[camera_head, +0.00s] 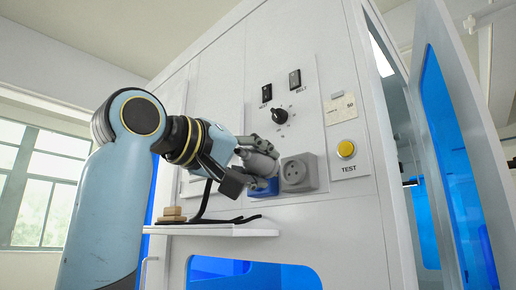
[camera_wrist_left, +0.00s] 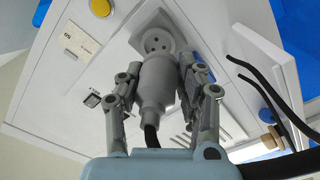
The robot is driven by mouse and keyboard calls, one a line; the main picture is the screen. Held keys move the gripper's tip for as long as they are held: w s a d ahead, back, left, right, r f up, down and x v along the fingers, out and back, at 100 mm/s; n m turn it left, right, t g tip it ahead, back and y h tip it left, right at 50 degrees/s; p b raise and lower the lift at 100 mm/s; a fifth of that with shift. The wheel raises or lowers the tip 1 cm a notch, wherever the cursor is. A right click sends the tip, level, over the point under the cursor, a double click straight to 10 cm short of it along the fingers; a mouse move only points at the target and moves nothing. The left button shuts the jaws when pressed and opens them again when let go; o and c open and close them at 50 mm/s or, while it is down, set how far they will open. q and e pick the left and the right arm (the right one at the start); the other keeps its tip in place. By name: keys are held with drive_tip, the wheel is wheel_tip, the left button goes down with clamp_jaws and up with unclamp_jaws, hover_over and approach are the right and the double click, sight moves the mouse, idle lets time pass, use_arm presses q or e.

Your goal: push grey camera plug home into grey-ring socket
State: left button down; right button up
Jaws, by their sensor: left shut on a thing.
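My left gripper (camera_head: 258,165) is shut on the grey camera plug (camera_wrist_left: 157,88), in front of the machine panel. In the left wrist view, my left gripper (camera_wrist_left: 160,80) has a finger on each side of the plug's body, and a black cable leaves its back end. The grey socket (camera_head: 298,173) has a round face with small holes. In the left wrist view the plug's front end overlaps the lower edge of the socket (camera_wrist_left: 152,38), whose holes still show. In the head view the plug is left of this socket, apart from its face. My right gripper is not in view.
A blue socket (camera_head: 264,190) sits left of the grey one, partly behind my gripper. A white shelf (camera_head: 240,232) juts out below, with wooden blocks (camera_head: 172,214) and black cable (camera_head: 205,205). A yellow TEST button (camera_head: 345,149) and black knob (camera_head: 280,116) are nearby on the panel.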

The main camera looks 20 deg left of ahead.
sight(277, 167)
use_arm(q)
drive_tip(key=shift+r, duration=0.35)
drive_tip(key=shift+w, duration=0.15)
drive_tip(key=b+x, duration=0.1)
drive_tip(key=x, duration=0.3)
drive_tip(key=shift+f, duration=0.1)
drive_tip(key=shift+w+d, duration=0.15)
drive_tip(key=shift+w, duration=0.45)
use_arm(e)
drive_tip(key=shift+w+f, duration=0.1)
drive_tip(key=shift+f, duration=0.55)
use_arm(q)
drive_tip(key=shift+d, duration=0.1)
drive_tip(key=shift+b, duration=0.35)
drive_tip(key=shift+t+b, duration=0.3)
drive_tip(key=shift+b, duration=0.4)
drive_tip(key=shift+t+h+b, duration=0.3)
drive_tip(key=shift+t+b, duration=0.1)
drive_tip(key=shift+b, duration=0.25)
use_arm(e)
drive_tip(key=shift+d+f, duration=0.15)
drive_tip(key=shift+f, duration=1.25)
